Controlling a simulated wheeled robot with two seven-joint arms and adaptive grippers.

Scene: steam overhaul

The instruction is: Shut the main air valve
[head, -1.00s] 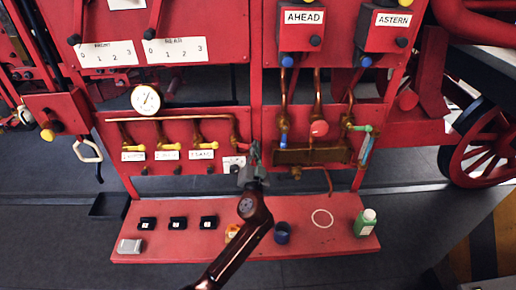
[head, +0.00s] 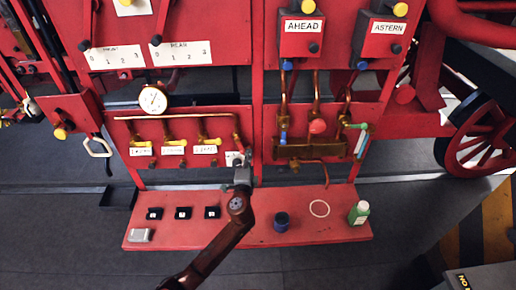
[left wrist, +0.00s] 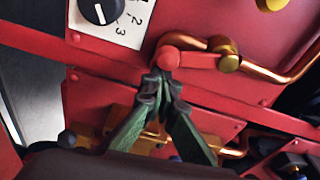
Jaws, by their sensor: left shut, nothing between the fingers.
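In the left wrist view a red lever (left wrist: 194,61) with a rounded red end reaches left from a brass valve body (left wrist: 229,63) on a copper pipe. No label naming it is readable there. My left gripper (left wrist: 158,82) is shut and empty, its fingertips just below the lever's rounded end. I cannot tell whether they touch it. In the head view my left gripper (head: 243,166) is at the right end of the left valve panel, below the copper pipe's bend, and the lever is not clear there. My right gripper is not in view.
Several yellow-handled valves (head: 174,142) and a gauge (head: 153,99) are left of the gripper. A white dial plate (left wrist: 112,18) with a black knob is close by. The red shelf below (head: 310,232) carries a dark blue cup (head: 281,222), a pale ring and a green bottle (head: 359,212).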

